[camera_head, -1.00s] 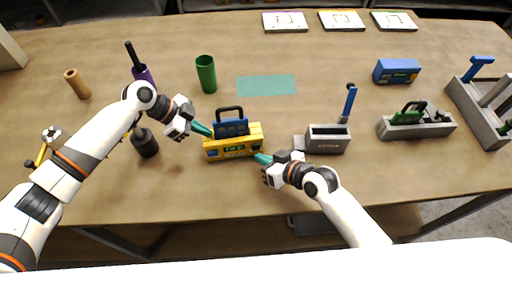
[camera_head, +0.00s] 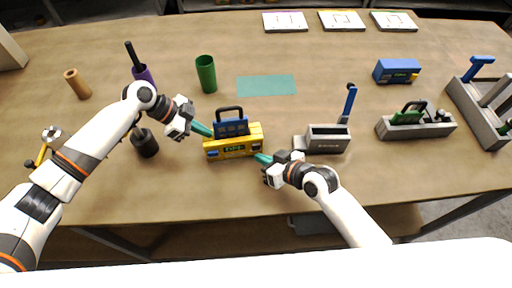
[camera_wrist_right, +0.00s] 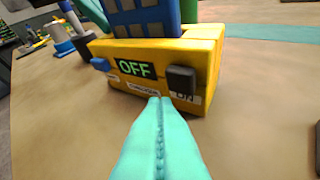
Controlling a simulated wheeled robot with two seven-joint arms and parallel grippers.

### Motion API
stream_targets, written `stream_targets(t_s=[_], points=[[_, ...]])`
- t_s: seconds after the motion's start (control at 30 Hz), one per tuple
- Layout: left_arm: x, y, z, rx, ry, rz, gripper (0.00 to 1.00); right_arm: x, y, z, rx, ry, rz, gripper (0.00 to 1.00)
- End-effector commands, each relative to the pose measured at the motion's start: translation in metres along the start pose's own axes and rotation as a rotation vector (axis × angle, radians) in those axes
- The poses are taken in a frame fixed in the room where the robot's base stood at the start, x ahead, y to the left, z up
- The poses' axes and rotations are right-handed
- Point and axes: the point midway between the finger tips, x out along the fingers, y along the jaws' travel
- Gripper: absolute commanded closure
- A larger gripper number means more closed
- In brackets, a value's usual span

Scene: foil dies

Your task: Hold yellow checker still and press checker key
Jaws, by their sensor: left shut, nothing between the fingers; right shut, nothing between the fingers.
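The yellow checker (camera_head: 213,152) stands on the table in the head view, with a blue block with a dark handle (camera_head: 231,126) seated in its top. In the right wrist view the yellow checker (camera_wrist_right: 214,50) shows a display (camera_wrist_right: 136,69) reading OFF. A dark key (camera_wrist_right: 181,78) sits right of the display, above a label reading ON; a blue key (camera_wrist_right: 101,64) is at the left. My left gripper (camera_head: 207,131) is shut, its tips at the checker's left side. My right gripper (camera_wrist_right: 160,101) is shut and empty, tips low before the front face; contact is unclear.
A grey box with a blue lever (camera_head: 328,140) stands right of my right gripper. A green cup (camera_head: 206,74) and a teal mat (camera_head: 266,85) lie behind the checker. A dark bottle-like thing (camera_head: 146,145) stands near my left arm. The table in front is clear.

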Motion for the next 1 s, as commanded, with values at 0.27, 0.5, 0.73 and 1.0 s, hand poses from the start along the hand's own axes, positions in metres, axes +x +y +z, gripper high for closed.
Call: stream_targets(t_s=[0.27, 0.5, 0.73, 1.0], points=[[0.0023, -0.0014, -0.0033, -0.003, 0.006, -0.004, 1.00, 0.0002, -0.0001, -0.0003, 0.000, 0.000, 0.000, 1.00], [0.0022, -0.0013, -0.0033, -0.003, 0.006, -0.003, 1.00, 0.0018, -0.0014, 0.0011, -0.001, -0.001, 0.000, 1.00], [0.0021, -0.0012, -0.0032, -0.003, 0.006, -0.003, 1.00, 0.0075, -0.0058, 0.0043, 0.000, 0.000, -0.001, 1.00], [0.0020, -0.0011, -0.0031, -0.003, 0.006, -0.003, 1.00, 0.0077, -0.0057, 0.0044, 0.000, 0.000, 0.000, 1.00]])
